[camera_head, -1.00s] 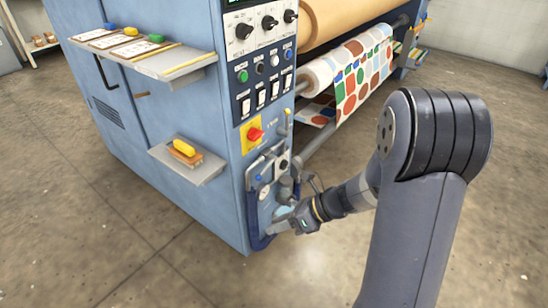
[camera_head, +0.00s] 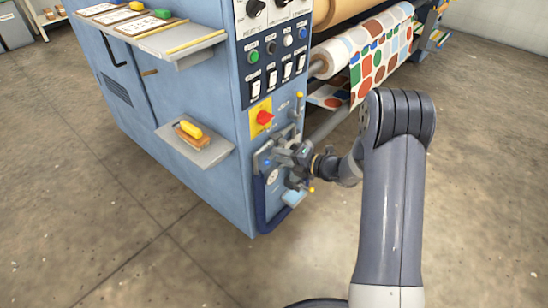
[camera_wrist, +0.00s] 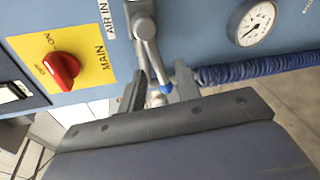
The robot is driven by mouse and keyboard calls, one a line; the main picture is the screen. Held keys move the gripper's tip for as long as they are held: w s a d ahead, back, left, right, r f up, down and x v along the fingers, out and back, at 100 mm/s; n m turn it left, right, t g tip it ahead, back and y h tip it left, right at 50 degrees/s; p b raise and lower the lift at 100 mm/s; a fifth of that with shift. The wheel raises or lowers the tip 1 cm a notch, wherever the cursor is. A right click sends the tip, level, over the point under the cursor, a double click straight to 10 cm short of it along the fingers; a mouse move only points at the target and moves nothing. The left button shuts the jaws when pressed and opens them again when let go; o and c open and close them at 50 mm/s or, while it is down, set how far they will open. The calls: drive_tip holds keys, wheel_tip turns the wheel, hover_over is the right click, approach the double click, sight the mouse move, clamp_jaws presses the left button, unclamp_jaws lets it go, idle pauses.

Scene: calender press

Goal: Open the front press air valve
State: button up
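The valve lever (camera_wrist: 150,48) is a grey metal handle with a blue tip (camera_wrist: 166,88), beside the "AIR IN" label (camera_wrist: 108,20) in the wrist view. My gripper (camera_wrist: 160,72) is open, with one finger on each side of the lever near its blue tip. I cannot tell whether either finger touches it. In the head view my gripper (camera_head: 284,156) is at the lower front panel of the blue press (camera_head: 225,100), below the red switch, and it hides much of the valve.
A red main switch (camera_wrist: 62,70) on a yellow plate is close beside the lever. A pressure gauge (camera_wrist: 252,22) and a blue hose (camera_wrist: 255,65) are on the other side. A shelf (camera_head: 205,150) with a yellow-handled tool juts out left. The floor in front is clear.

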drive_tip(key=shift+b+x, duration=0.35)
drive_tip(key=shift+x, duration=1.35)
drive_tip(key=shift+s, duration=0.1)
clamp_jaws()
